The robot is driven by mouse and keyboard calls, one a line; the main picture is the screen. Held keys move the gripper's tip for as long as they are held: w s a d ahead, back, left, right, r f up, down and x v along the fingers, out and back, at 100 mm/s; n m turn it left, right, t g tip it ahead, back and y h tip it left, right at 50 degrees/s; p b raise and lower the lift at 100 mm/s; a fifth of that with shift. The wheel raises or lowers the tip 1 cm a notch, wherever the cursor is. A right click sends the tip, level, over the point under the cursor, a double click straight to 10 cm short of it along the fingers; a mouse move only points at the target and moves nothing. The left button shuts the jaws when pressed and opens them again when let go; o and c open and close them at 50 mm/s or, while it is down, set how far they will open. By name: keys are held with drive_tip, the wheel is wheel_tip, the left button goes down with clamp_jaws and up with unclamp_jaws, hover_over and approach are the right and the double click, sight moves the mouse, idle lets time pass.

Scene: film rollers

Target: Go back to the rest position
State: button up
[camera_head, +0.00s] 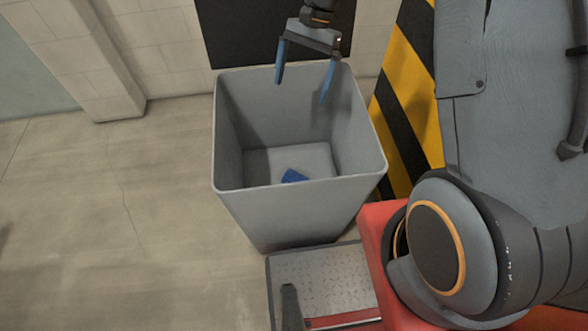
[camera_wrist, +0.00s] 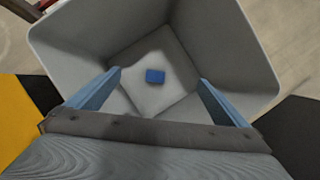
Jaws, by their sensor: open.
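My gripper (camera_head: 303,84) hangs above the back part of a grey bin, its two blue fingers wide apart with nothing between them. In the wrist view my gripper (camera_wrist: 160,82) points down into the bin, one finger on each side. The grey bin (camera_head: 290,208) stands upright on the floor, open at the top; its wall also shows in the wrist view (camera_wrist: 78,42). A small blue block (camera_head: 294,176) lies on the bin's floor, apart from the fingers. It also shows in the wrist view (camera_wrist: 155,76).
A tiled wall (camera_head: 150,45) with a dark panel (camera_head: 240,35) stands behind the bin. A yellow and black striped surface (camera_head: 408,95) is close to the bin's right. The concrete floor (camera_head: 100,220) on the left is clear.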

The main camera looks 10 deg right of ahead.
drive_tip(key=shift+v, duration=0.9)
drive_tip(key=s+d+r+n+t+h, duration=0.1)
drive_tip(key=s+d+r+n, duration=0.3)
drive_tip(key=s, duration=0.6)
wheel_tip(320, 180, up, 2)
drive_tip(key=shift+d+t+h, duration=0.4)
drive_tip(key=shift+d+t, duration=0.1)
drive_tip(key=shift+d, duration=0.15)
drive_tip(key=s+d+n, duration=0.1)
drive_tip(key=s, duration=0.2)
drive_tip(key=s+d+r+n+t, duration=0.1)
drive_tip(key=s, duration=0.2)
drive_tip(key=s+d+n+h, duration=0.1)
drive_tip(key=s+n, duration=0.1)
drive_tip(key=s, duration=0.1)
drive_tip(key=shift+s+r+t, duration=0.3)
drive_tip(key=shift+s+r, duration=0.05)
drive_tip(key=shift+r, duration=0.05)
drive_tip(key=shift+c, duration=0.3)
